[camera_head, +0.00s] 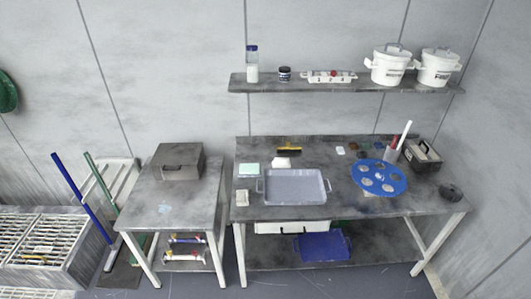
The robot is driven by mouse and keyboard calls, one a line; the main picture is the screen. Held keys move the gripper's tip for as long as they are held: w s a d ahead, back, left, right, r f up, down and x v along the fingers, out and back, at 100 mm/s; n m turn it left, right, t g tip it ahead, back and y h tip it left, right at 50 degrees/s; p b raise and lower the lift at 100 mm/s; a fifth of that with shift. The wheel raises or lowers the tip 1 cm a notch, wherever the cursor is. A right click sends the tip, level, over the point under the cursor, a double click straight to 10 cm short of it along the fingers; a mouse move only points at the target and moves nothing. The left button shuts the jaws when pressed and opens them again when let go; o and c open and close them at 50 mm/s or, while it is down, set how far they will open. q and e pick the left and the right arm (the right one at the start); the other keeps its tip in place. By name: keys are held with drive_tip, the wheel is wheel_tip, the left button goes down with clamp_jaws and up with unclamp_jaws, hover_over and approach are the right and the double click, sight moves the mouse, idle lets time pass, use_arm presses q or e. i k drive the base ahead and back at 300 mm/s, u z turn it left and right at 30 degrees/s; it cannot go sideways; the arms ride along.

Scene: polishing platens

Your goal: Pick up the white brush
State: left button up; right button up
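A long white handle (404,133) stands tilted in a grey cup (391,156) at the right of the large table. A shorter red handle (394,142) stands in the same cup. The lower ends are hidden in the cup, so I cannot tell whether the white one is a brush. A small white item (282,162) lies behind the grey tray, and a cream item (243,197) lies left of the tray; both are too small to identify. Neither of my grippers is in view.
The large table (340,205) also bears a grey tray (293,201), a yellow-black brush (288,149), a blue disc with holes (379,177) and a dark toolbox (423,155). A shelf (300,86) with white pots hangs above. A smaller table (190,200) with a grey box stands left.

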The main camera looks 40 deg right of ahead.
sight(278, 162)
drive_tip(key=i, duration=0.35)
drive_tip(key=z, duration=0.85)
